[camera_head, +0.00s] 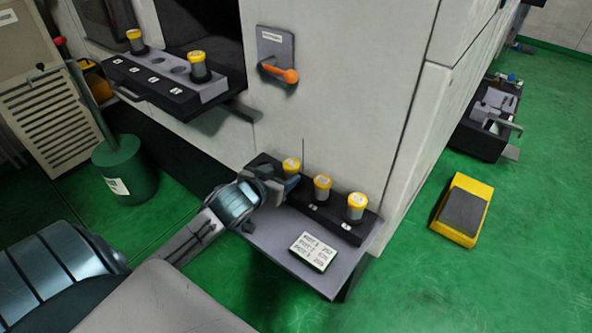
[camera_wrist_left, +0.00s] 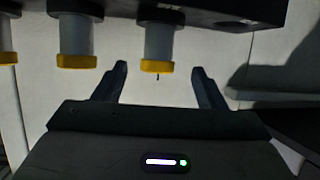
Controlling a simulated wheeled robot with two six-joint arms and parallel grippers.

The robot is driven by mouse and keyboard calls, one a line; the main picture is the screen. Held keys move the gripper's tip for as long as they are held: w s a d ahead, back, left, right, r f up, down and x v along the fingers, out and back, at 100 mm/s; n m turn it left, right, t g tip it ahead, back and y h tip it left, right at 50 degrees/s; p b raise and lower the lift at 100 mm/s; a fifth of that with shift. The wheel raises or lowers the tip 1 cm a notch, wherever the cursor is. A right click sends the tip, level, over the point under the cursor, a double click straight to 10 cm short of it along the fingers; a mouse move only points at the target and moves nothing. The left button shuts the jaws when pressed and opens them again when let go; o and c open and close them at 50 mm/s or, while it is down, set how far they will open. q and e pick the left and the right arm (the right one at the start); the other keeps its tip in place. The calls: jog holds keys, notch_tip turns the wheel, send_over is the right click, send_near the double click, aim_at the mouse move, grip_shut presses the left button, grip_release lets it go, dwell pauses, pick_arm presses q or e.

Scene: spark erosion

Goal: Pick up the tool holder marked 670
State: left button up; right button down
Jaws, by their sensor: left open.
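Three grey tool holders with yellow caps stand upright in a black rack (camera_head: 340,229) on a grey shelf: the left one (camera_head: 291,165), the middle one (camera_head: 322,184) and the right one (camera_head: 356,205). Their markings are too small to read, so I cannot tell which is 670. My left gripper (camera_head: 277,186) is open beside the left holder. In the left wrist view the picture is inverted; that holder (camera_wrist_left: 158,45) lines up between the open fingers (camera_wrist_left: 160,86), with no clear contact. My right gripper is out of view.
A printed card (camera_head: 313,251) lies on the shelf before the rack. Two more yellow-capped holders (camera_head: 197,65) stand in an upper rack (camera_head: 165,90) with empty holes. An orange-handled lever (camera_head: 285,75) is on the machine wall. A yellow pedal (camera_head: 462,209) lies on the green floor.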

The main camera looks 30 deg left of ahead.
aim_at(287, 170)
pick_arm(q)
jog(key=x, duration=0.2)
jog(key=shift+w+f, duration=0.1)
jog(key=shift+w, duration=0.3)
jog(key=shift+w+f+p, duration=0.1)
jog(key=shift+w+p, duration=0.2)
jog(key=p+x, duration=0.1)
jog(key=x, duration=0.3)
jog(key=shift+w+d, duration=0.1)
jog(key=shift+w, duration=0.05)
jog(key=shift+w+f, duration=0.2)
jog(key=shift+w, duration=0.05)
jog(key=shift+c, duration=0.7)
jog(key=c, duration=1.1)
jog(key=shift+c, duration=0.4)
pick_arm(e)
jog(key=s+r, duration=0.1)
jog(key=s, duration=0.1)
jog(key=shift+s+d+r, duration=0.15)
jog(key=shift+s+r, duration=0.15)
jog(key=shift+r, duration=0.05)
